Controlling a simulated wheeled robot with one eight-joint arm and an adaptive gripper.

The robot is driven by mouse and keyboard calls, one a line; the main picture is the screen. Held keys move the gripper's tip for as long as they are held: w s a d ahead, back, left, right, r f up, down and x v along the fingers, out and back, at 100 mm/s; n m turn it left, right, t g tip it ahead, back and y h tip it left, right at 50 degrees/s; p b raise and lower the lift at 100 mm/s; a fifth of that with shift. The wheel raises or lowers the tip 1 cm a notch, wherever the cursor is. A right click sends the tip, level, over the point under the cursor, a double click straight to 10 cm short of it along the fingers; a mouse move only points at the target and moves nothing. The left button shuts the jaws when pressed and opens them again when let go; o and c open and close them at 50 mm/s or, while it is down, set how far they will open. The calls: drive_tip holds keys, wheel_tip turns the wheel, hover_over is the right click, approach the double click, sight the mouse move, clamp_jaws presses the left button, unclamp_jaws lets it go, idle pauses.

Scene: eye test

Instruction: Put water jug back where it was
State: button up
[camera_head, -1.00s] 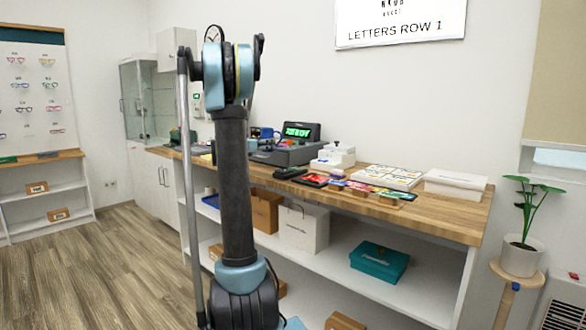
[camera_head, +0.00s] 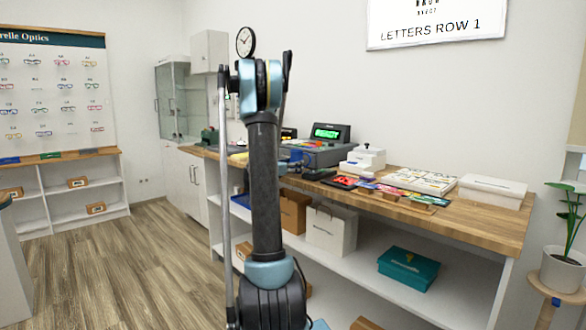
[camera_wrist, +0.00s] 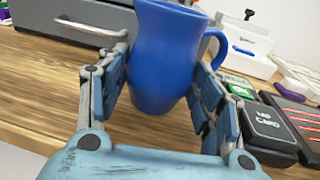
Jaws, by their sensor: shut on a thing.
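The water jug (camera_wrist: 160,60) is blue with a handle on its right side and shows in the wrist view. My gripper (camera_wrist: 162,98) is shut on the jug's body, one finger on each side. The jug is upright, in front of a grey drawer unit and over or on the wooden counter (camera_wrist: 45,105); I cannot tell whether its base touches the wood.
The counter (camera_head: 470,228) holds a till with a green display (camera_head: 327,134), a white device (camera_head: 366,158), a card reader (camera_wrist: 268,125) right of the jug, several coloured cards and a white box (camera_head: 492,190). A potted plant (camera_head: 566,240) stands at the right. Wooden floor (camera_head: 120,255) is clear at left.

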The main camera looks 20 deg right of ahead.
drive_tip(key=o, duration=1.3)
drive_tip(key=shift+a, duration=0.1)
drive_tip(key=v, duration=1.2)
drive_tip(key=shift+s, duration=0.15)
